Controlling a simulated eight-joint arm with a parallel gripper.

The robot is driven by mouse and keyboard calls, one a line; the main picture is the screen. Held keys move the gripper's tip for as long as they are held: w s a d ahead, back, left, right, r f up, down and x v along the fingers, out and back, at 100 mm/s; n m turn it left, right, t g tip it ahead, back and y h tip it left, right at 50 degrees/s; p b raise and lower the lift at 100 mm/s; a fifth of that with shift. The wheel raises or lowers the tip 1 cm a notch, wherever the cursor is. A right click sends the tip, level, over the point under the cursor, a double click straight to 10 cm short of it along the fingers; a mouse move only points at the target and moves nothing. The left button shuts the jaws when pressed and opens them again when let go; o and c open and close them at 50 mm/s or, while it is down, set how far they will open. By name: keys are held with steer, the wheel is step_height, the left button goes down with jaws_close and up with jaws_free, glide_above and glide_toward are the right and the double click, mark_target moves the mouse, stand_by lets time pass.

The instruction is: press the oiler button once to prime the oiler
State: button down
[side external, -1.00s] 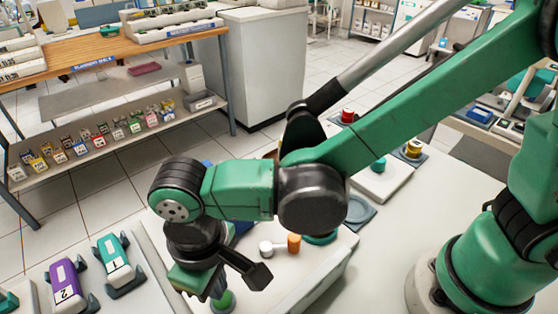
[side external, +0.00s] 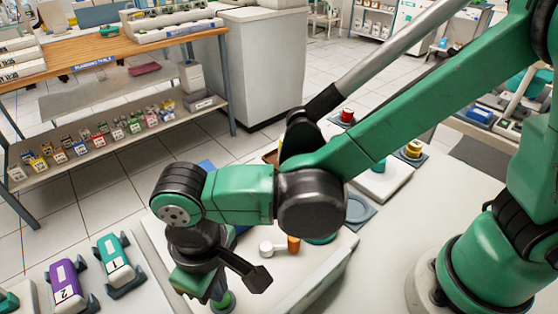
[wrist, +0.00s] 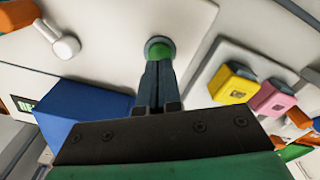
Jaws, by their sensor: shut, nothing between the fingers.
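A round green button (wrist: 159,47) in a grey-green collar stands on a pale panel (wrist: 110,25) in the wrist view. In the side external view its green body (side external: 223,302) shows at the bottom edge, partly hidden by my gripper. My gripper (wrist: 158,66) is shut, with nothing between its dark fingers. The fingertips are right at the button and overlap its near side in the wrist view. I cannot tell whether they touch it or press it down.
A blue block (wrist: 80,118) is left of the fingers. A white lever (wrist: 62,42) and an orange knob (side external: 294,244) are on the panel. Yellow (wrist: 232,85) and pink (wrist: 272,97) blocks lie to the right. Purple (side external: 68,284) and teal (side external: 115,260) cartridges stand at left.

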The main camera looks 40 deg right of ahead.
steer(key=shift+f, duration=0.95)
steer(key=shift+r, duration=3.5)
steer(key=shift+w+d+r, duration=0.15)
steer(key=shift+w+d, duration=0.05)
steer(key=shift+d, duration=0.1)
steer(key=w+d+r+m+t, duration=0.1)
steer(key=d+m+t, duration=0.2)
steer(key=d, duration=0.9)
steer(key=w+d+r+m+t, duration=0.2)
steer(key=d+m+t, duration=0.1)
steer(key=d, duration=0.9)
steer(key=shift+w+d+r+t, duration=0.15)
steer(key=shift+d+r+t, duration=0.1)
steer(key=shift+t, duration=0.35)
